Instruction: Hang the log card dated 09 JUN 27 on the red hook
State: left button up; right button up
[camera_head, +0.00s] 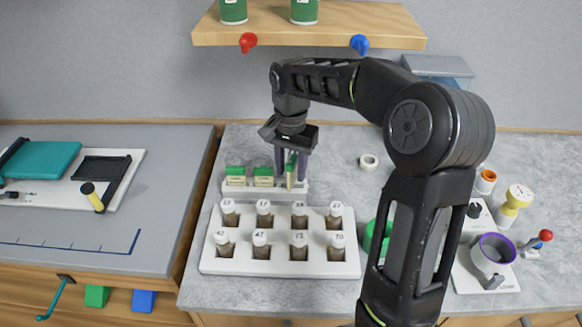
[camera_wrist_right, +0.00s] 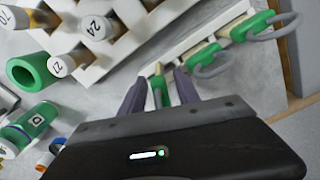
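The red hook (camera_head: 248,42) is under the front edge of the wooden shelf, with nothing hanging on it. Three green-topped log cards stand in a white rack (camera_head: 245,192): the left card (camera_head: 236,176), the middle card (camera_head: 263,176) and the right card (camera_head: 290,172). Their dates are too small to read. My right gripper (camera_head: 291,168) is open and points down at the rack. Its purple fingers stand either side of the right card, which also shows between them in the right wrist view (camera_wrist_right: 158,88), with small gaps. My left gripper is out of view.
A blue hook (camera_head: 359,44) is under the right part of the shelf (camera_head: 310,32). A white tray of capped vials (camera_head: 280,268) stands in front of the rack. A green ring (camera_head: 369,238) lies right of the tray, near my right arm.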

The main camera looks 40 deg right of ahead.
jog(key=shift+r+p, duration=0.55)
jog(key=shift+r, duration=0.2)
jog(key=shift+w+r+b, duration=0.1)
jog(key=shift+r+b, duration=0.25)
notch_tip(320, 180, up, 5)
jog(key=shift+r, duration=0.2)
notch_tip(320, 180, up, 5)
jog(key=p, duration=0.4)
jog(key=shift+r+p, duration=0.25)
jog(key=shift+p, duration=0.05)
jog(key=shift+f, duration=0.15)
